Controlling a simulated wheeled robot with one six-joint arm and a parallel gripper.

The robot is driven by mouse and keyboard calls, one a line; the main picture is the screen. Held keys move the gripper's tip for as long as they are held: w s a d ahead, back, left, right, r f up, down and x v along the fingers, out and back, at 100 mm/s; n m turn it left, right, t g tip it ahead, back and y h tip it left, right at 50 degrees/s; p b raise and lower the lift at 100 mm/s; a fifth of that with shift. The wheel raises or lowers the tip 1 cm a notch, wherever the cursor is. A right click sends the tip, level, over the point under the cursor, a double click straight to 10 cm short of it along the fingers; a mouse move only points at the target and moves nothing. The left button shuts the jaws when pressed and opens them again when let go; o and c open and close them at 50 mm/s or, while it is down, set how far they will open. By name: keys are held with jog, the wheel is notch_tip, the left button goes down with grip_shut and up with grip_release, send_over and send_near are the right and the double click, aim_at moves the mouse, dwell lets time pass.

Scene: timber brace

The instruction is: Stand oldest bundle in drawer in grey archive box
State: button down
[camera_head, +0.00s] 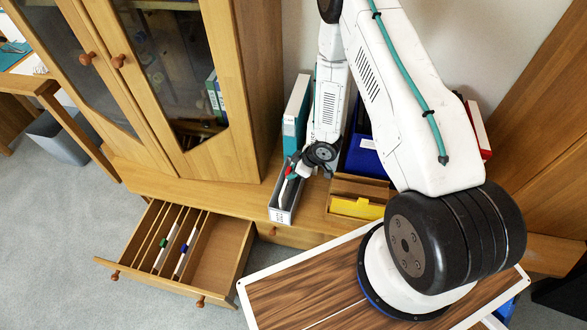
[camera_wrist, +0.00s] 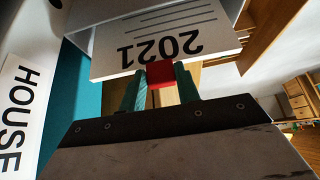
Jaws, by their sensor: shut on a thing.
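My gripper (camera_head: 297,170) is shut on the red tab (camera_wrist: 160,74) of a white paper bundle (camera_wrist: 180,45). The bundle's face reads 2021, upside down in the wrist view. In the head view the bundle (camera_head: 284,188) is upright at the grey archive box (camera_head: 285,216), its lower part hidden by the walls. Whether it touches the bottom cannot be told. The open drawer (camera_head: 222,277) has thin dividers and holds a bundle with a green tab (camera_head: 163,243) and one with a blue tab (camera_head: 184,248). Their years are not readable.
A teal binder (camera_head: 294,115) stands close behind the box; its HOUSE label (camera_wrist: 18,115) is near my gripper in the wrist view. A wooden tray with a yellow item (camera_head: 357,208) and a blue container (camera_head: 362,158) are to the right. A glass-doored cabinet (camera_head: 215,60) rises left.

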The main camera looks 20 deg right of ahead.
jog(key=shift+f, duration=0.95)
jog(key=shift+c, duration=2.3)
grip_release()
notch_tip(320, 180, up, 8)
